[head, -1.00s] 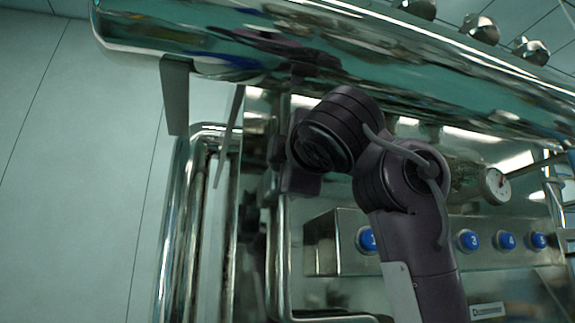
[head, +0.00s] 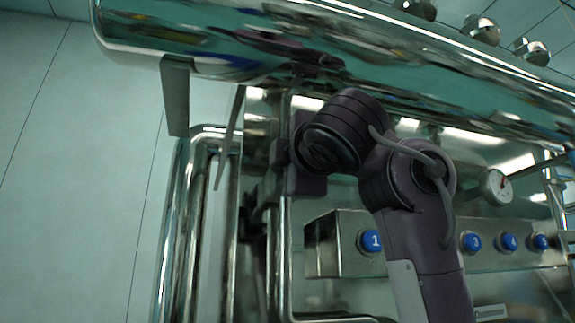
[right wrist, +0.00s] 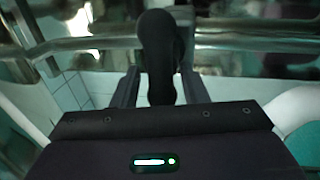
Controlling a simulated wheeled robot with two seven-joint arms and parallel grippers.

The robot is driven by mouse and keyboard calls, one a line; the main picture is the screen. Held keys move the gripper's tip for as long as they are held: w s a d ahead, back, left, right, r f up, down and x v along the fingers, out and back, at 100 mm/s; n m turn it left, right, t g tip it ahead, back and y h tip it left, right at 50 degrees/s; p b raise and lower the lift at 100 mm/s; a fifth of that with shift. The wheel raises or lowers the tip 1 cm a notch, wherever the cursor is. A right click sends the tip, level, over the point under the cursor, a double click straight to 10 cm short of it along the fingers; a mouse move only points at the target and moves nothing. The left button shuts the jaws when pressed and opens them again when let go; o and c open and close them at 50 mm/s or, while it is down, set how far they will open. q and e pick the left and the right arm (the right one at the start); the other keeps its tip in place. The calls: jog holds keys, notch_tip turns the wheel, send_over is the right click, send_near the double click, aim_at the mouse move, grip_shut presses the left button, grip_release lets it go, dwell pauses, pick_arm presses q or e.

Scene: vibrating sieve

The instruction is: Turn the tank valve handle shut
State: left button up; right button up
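The valve handle (right wrist: 160,50) shows in the right wrist view as a dark, rounded grip, broad at the top and narrower towards my palm. My right gripper (right wrist: 160,88) has one finger on each side of it, close against the grip. In the head view my right gripper (head: 252,208) is small and dark beside the vertical pipes, left of my wrist. The handle itself cannot be made out clearly there. My left gripper is not in view.
A large shiny tank (head: 330,45) spans the top. A panel with several blue buttons (head: 370,241) and a dial gauge (head: 496,187) lie to the right. Vertical metal pipes (head: 171,235) stand at the left, and the tiled wall (head: 75,150) beyond is bare.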

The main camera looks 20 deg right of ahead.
jog(key=shift+s+f, duration=0.15)
jog(key=shift+s, duration=0.05)
jog(key=s+f+b, duration=0.1)
jog(key=s+b, duration=0.4)
jog(key=s, duration=0.2)
jog(key=shift+d+f, duration=0.15)
dwell(0.4)
